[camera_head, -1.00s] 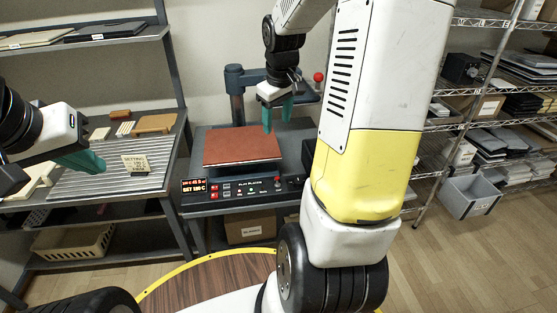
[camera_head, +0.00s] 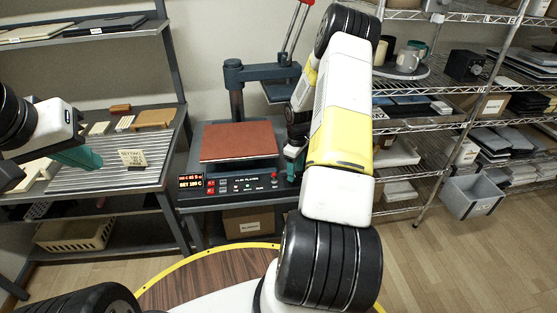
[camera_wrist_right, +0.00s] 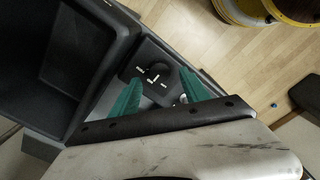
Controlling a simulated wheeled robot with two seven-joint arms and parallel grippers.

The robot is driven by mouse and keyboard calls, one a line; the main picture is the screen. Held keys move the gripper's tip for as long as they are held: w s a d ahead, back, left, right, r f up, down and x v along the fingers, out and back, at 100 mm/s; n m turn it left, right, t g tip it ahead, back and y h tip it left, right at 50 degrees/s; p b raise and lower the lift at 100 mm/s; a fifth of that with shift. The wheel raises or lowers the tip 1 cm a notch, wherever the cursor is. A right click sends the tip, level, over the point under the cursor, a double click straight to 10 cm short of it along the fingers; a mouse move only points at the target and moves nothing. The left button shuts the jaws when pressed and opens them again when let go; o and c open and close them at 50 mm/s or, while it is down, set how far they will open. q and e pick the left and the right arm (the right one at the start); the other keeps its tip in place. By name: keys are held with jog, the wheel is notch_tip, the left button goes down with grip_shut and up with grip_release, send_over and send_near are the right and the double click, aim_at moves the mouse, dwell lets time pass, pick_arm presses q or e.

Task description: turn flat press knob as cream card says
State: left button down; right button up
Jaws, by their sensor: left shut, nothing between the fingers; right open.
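The flat press has a red-brown pad (camera_head: 238,142) and a black front panel (camera_head: 245,187) with a lit display (camera_head: 190,183). In the right wrist view, the round black knob (camera_wrist_right: 163,78) sits on a dark plate with small white marks. My right gripper (camera_wrist_right: 160,97) is open, with its teal fingers on either side of the knob; contact cannot be told. In the head view my right gripper (camera_head: 293,165) is mostly hidden behind my arm. The cream card (camera_head: 133,158) stands on the left bench; its text is too small to read. My left gripper (camera_head: 85,158) is shut and empty, left of the card.
The red-ended press lever (camera_head: 297,22) points up at the back. A grooved bench (camera_head: 100,180) with wooden pieces stands left. Wire shelves with mugs (camera_head: 407,60) and a grey bin (camera_head: 472,195) stand right. In the wrist view, a dark open bin (camera_wrist_right: 75,60) lies beside the knob.

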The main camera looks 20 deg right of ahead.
jog(key=shift+f, duration=1.5)
grip_shut()
jog(key=shift+m, duration=0.3)
jog(key=m, duration=0.9)
jog(key=shift+d+m, duration=0.1)
jog(key=shift+m, duration=0.2)
